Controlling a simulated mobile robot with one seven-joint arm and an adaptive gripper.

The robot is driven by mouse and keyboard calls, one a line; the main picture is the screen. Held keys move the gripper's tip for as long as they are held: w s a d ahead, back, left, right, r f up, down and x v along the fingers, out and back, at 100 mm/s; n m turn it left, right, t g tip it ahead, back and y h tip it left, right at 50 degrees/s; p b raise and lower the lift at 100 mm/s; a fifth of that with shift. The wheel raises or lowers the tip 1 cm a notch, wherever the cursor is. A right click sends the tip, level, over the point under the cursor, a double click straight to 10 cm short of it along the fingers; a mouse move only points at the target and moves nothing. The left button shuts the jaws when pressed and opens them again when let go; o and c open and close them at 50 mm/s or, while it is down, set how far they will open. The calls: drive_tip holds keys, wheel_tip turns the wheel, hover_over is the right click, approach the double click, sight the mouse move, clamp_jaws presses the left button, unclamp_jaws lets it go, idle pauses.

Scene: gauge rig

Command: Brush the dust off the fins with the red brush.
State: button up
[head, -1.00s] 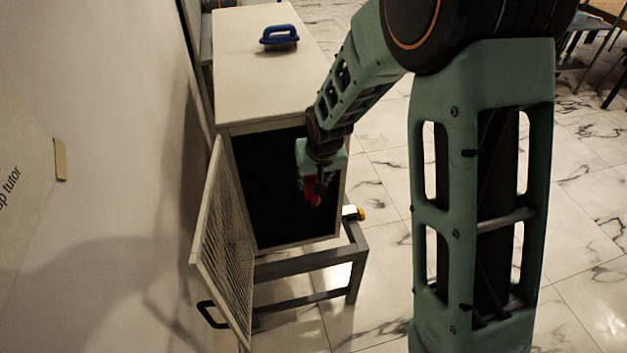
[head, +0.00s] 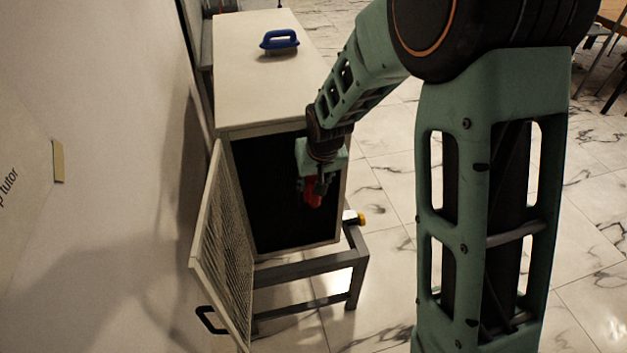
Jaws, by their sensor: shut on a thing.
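The red brush (head: 313,194) is in my gripper (head: 316,182), in front of the right part of the dark opening of the white cabinet. My gripper is shut on it. The fins (head: 270,190) appear only as a dark face inside the opening; single fins and dust cannot be made out. I cannot tell whether the brush touches them. My gripper and wrist hide part of the opening's right side.
A mesh door (head: 225,250) with a black handle (head: 212,320) hangs open at the left. A wall is close on the left.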

drive_tip(key=shift+w+f+b, duration=0.1)
drive_tip(key=shift+f+b, duration=0.3)
drive_tip(key=shift+f, duration=0.35)
drive_tip(key=shift+r, duration=0.1)
drive_tip(key=s+d+b, duration=0.1)
drive_tip(key=s, duration=0.5)
drive_tip(key=shift+d, duration=0.3)
drive_tip(key=shift+s, duration=0.1)
drive_tip(key=shift+s+d, duration=0.25)
drive_tip(key=shift+s, duration=0.4)
drive_tip(key=shift+s+d, duration=0.2)
drive_tip(key=shift+s, duration=0.45)
